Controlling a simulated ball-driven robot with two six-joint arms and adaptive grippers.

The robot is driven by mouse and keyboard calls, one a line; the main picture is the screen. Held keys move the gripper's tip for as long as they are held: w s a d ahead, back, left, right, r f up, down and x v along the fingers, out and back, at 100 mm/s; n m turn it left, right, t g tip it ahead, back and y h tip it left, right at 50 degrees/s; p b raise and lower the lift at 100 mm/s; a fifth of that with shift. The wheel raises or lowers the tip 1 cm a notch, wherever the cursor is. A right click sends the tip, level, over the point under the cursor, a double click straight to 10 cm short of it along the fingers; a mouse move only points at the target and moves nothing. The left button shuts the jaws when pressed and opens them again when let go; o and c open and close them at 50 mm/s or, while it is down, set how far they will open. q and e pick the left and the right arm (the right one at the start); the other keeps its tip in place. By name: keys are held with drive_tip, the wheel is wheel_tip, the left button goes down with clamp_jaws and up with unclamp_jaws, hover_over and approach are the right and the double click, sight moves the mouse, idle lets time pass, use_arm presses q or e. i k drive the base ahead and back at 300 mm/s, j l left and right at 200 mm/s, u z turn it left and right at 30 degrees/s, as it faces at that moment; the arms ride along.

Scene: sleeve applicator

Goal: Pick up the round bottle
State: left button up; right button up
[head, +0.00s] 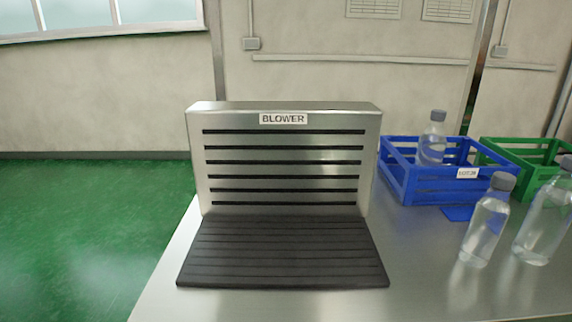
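Clear bottles with grey caps show in the head view. One bottle (485,231) stands on the metal table at the right, in front of the blue crate. Another bottle (541,227) stands to its right and is cut off by the picture's right edge. A third bottle (432,143) stands in the blue crate, its lower part behind the crate wall. The two on the table look rounded, but I cannot tell for certain which one is the round bottle. Neither of my grippers is in view.
A metal blower (284,147) with a black ribbed mat (283,255) before it stands mid-table. The blue crate (432,188) and a green crate (517,149) stand at the back right. A flat blue piece (457,213) lies before the blue crate. The metal table (410,270) is bare between mat and bottles.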

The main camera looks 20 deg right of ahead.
sight(548, 219)
drive_tip(key=z, duration=1.95)
drive_tip(key=i+l, duration=0.1)
drive_tip(key=l, duration=0.3)
drive_tip(key=i+l+u, duration=0.1)
drive_tip(key=l+u, duration=0.15)
drive_tip(key=u, duration=0.15)
drive_tip(key=i+l+u, duration=0.1)
drive_tip(key=l+u, duration=0.45)
drive_tip(key=u, duration=0.25)
